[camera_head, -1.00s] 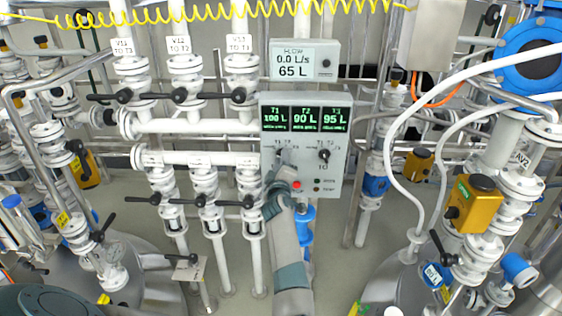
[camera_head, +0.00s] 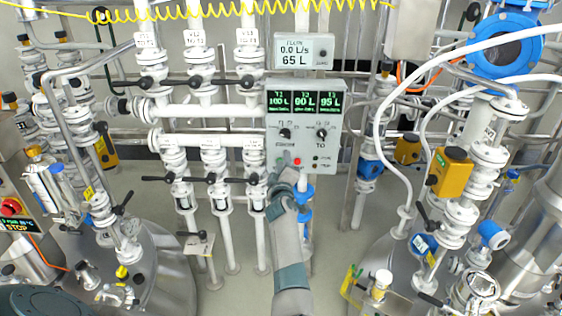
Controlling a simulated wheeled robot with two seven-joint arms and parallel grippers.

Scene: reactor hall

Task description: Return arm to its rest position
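The left FROM knob (camera_head: 285,133) is in plain view just above the gripper. The TO knob (camera_head: 321,134) is to its right. A red button (camera_head: 297,162) shows right beside the gripper. The panel screens read T1 100 L, T2 90 L and T3 95 L.
A flow display (camera_head: 304,51) above the panel reads 0.0 L/s and 65 L. White valve pipes with black handles (camera_head: 211,178) stand left of the panel. White hoses (camera_head: 385,120) and a yellow actuator (camera_head: 449,172) stand right. Steel tanks (camera_head: 160,260) fill the lower left. A blue pipe part (camera_head: 305,196) is close beside my arm.

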